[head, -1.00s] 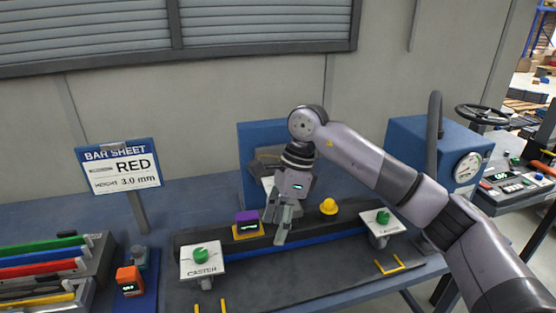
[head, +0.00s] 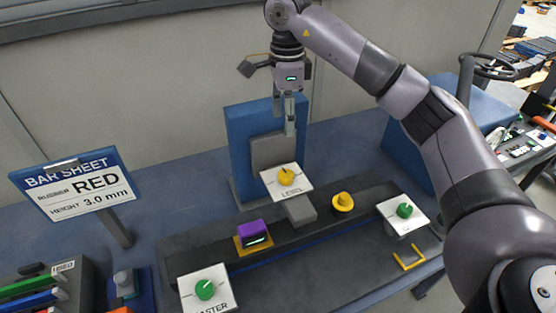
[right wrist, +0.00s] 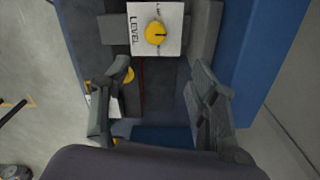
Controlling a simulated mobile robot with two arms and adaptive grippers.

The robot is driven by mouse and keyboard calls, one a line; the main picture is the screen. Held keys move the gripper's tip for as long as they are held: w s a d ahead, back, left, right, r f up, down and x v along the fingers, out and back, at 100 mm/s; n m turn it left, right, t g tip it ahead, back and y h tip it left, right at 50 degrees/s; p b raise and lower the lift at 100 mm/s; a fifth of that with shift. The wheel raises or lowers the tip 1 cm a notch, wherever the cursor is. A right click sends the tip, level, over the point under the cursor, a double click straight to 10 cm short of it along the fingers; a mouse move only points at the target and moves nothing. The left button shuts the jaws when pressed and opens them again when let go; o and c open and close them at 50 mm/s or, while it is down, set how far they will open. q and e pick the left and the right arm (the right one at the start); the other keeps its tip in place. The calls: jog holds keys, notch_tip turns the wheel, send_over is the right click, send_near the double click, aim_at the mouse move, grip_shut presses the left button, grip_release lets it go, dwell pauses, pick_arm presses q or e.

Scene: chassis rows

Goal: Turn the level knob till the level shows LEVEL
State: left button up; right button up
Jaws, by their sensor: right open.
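The level knob (head: 286,177) is a yellow round knob on a white plate (head: 274,190) marked LEVEL, in front of a blue upright stand. It also shows in the right wrist view as a yellow knob (right wrist: 156,33) with a dark pointer line. My right gripper (head: 284,130) hangs above and behind the plate, open and empty, apart from the knob. In the right wrist view the open fingers (right wrist: 160,100) stand below the plate. A purple device (head: 254,234) with a small lit display sits on a yellow base on the dark beam; its reading is too small to tell. My left gripper is not in view.
Green knobs sit on white plates at the front left (head: 205,289) and right (head: 404,210). A yellow dome (head: 342,201) stands on the beam. A rack of coloured bars (head: 35,290) is at lower left.

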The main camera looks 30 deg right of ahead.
aim_at(286, 173)
jog(key=f+p, duration=0.1)
jog(key=f, duration=0.4)
jog(key=f+p, duration=0.1)
jog(key=f, duration=0.4)
jog(key=s+f+p, duration=0.1)
jog(key=f, duration=0.4)
jog(key=shift+f, duration=0.4)
jog(key=shift+f+p, duration=0.3)
jog(key=shift+f, duration=0.2)
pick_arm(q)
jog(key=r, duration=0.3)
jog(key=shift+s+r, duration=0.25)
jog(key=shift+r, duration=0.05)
pick_arm(e)
jog(key=c, duration=1.2)
jog(key=shift+o, duration=0.2)
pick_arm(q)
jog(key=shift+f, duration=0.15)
